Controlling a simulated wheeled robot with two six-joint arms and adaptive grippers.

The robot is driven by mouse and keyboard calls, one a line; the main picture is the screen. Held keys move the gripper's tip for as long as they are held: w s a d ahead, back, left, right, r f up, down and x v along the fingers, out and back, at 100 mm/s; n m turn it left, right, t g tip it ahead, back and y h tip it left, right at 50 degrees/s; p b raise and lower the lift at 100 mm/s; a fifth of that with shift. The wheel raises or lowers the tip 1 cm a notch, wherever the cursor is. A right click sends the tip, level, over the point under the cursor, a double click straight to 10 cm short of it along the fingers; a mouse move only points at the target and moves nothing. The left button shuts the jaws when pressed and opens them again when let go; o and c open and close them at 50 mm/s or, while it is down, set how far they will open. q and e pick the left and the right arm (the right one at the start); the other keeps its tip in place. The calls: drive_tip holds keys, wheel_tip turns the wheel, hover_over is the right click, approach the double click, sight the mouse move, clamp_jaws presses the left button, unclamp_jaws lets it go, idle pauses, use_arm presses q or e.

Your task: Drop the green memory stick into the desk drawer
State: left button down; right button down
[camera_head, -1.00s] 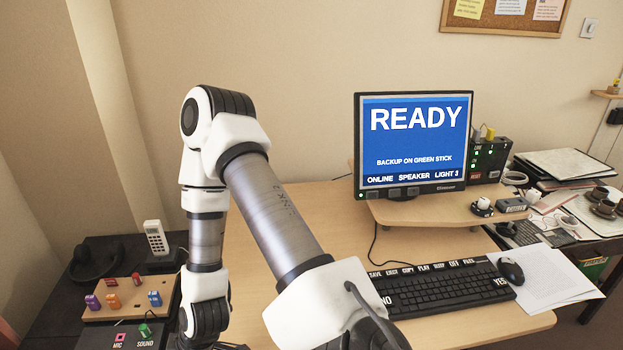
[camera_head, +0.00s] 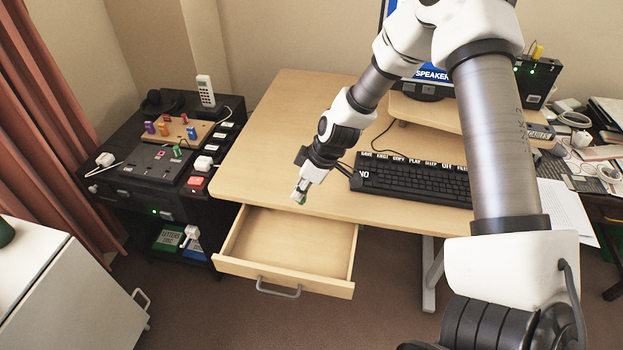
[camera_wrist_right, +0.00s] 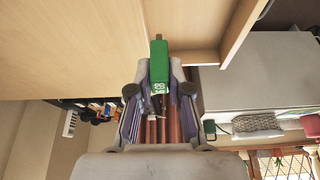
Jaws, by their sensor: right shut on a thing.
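The desk drawer (camera_head: 290,243) is pulled out below the desk's front edge, and its bare wooden bottom looks empty. My right gripper (camera_head: 300,192) is shut on the green memory stick (camera_head: 302,199), near the desk's front edge and the drawer's back part. In the right wrist view the green stick (camera_wrist_right: 159,65) stands out from between the fingertips, with pale wood behind it. It is above the drawer area, and I cannot tell its exact height. My left gripper is not in view.
A keyboard (camera_head: 415,178) lies on the desk (camera_head: 260,150), right of the gripper. A dark cabinet (camera_head: 130,190) with switches and coloured sticks stands at the left. A white cabinet (camera_head: 75,300) is at the lower left. Open floor (camera_head: 215,315) lies in front of the drawer.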

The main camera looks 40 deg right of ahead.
drive_tip(key=f+b, duration=0.2)
drive_tip(key=w+f+b, duration=0.1)
drive_tip(key=f+b, duration=0.2)
drive_tip(key=shift+w+d+f, duration=0.1)
drive_tip(key=shift+w, duration=0.05)
drive_tip(key=c, duration=1)
unclamp_jaws()
drive_tip(key=v, duration=1.2)
drive_tip(key=shift+w, duration=0.1)
